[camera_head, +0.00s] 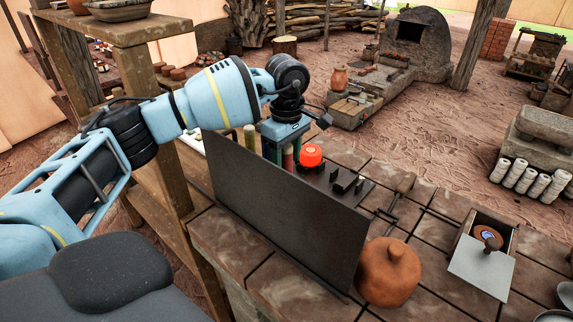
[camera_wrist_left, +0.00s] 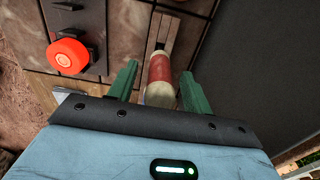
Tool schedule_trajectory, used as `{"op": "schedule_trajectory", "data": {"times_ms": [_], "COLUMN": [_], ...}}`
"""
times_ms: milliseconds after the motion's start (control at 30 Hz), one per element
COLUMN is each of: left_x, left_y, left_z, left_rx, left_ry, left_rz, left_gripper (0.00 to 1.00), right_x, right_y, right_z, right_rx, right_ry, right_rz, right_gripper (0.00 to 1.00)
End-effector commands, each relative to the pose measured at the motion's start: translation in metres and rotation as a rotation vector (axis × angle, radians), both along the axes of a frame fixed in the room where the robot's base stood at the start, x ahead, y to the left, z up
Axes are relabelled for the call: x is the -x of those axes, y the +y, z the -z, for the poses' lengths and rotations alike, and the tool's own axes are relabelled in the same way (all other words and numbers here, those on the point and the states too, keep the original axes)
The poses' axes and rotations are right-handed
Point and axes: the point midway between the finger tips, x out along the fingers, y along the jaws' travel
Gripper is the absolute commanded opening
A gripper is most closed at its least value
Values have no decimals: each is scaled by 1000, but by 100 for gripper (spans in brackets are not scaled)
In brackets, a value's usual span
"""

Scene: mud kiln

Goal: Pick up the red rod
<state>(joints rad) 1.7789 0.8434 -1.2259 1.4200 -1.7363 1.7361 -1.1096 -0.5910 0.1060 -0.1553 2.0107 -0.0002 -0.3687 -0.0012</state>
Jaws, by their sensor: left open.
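The red rod (camera_wrist_left: 159,77) has a red middle and pale ends. In the left wrist view it lies between the two green fingers of my left gripper (camera_wrist_left: 158,74), with a visible gap on the right side. My left gripper is open and not closed on the rod. In the head view the gripper (camera_head: 281,152) points down behind the dark upright panel, and a bit of the red rod (camera_head: 288,160) shows by the fingers. The panel and the gripper hide most of the rod there.
The dark upright panel (camera_head: 280,215) stands close in front of the gripper. A red-orange button (camera_head: 311,155) sits on a dark plate beside it. A clay pot (camera_head: 387,272) and an open box (camera_head: 482,256) stand on the tiled bench (camera_head: 410,235).

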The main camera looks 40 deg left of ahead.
Motion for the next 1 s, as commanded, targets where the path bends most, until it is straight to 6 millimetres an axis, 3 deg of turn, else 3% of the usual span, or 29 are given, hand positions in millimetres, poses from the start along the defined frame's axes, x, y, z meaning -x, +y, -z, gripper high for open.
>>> {"op": "schedule_trajectory", "data": {"times_ms": [200,567,833,1000], "left_x": [0,0,0,-1], "left_y": [0,0,0,0], "left_z": [0,0,-3,-24], "left_rx": [0,0,0,0], "left_ry": [-1,-1,-2,-5], "left_rz": [0,0,0,1], "left_gripper": [47,0,0,0], "right_x": [0,1,1,2], "right_y": [0,0,0,0], "right_z": [0,1,1,2], "right_rx": [0,0,1,1], "right_ry": [1,2,3,5], "right_rz": [0,0,0,0], "right_gripper": [36,36,36,36]}}
